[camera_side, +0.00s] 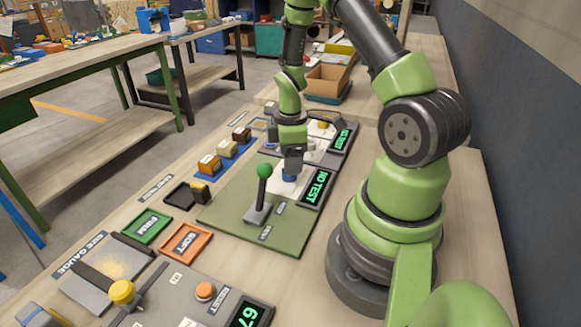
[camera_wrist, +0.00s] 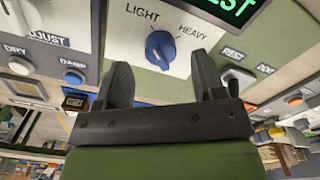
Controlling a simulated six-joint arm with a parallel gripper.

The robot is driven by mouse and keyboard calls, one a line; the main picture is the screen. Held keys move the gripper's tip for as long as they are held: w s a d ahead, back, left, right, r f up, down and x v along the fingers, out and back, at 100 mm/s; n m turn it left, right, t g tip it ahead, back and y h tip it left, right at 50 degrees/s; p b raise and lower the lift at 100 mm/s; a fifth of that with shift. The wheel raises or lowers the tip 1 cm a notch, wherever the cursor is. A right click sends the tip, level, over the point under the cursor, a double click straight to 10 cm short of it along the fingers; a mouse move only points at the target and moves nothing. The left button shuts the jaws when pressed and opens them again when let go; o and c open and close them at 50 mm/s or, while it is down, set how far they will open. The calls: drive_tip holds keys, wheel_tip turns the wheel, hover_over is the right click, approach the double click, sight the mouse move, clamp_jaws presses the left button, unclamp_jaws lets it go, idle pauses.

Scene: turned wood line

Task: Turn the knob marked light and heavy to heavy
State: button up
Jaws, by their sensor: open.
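The blue knob (camera_wrist: 160,48) sits on a white plate (camera_wrist: 135,35) marked LIGHT on the left and HEAVY on the right in the wrist view. The knob's pointer seems to lean toward LIGHT, but its exact angle is hard to tell. My gripper (camera_wrist: 163,76) is open, its two dark fingers apart on either side of the knob's line, with nothing between them that I can see gripped. In the side view my gripper (camera_side: 291,163) points down just above the blue knob (camera_side: 289,178), which it partly hides. I cannot tell whether they touch.
A green-topped lever (camera_side: 263,185) stands close by on the green panel (camera_side: 225,215). A NO TEST display (camera_side: 314,188) lies right of the knob. Farther off are a green FIRM tray (camera_side: 148,227), an orange SOFT tray (camera_side: 185,243) and several small blocks on a blue strip.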

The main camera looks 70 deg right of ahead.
drive_tip(key=shift+f, duration=1.6)
drive_tip(key=c, duration=0.9)
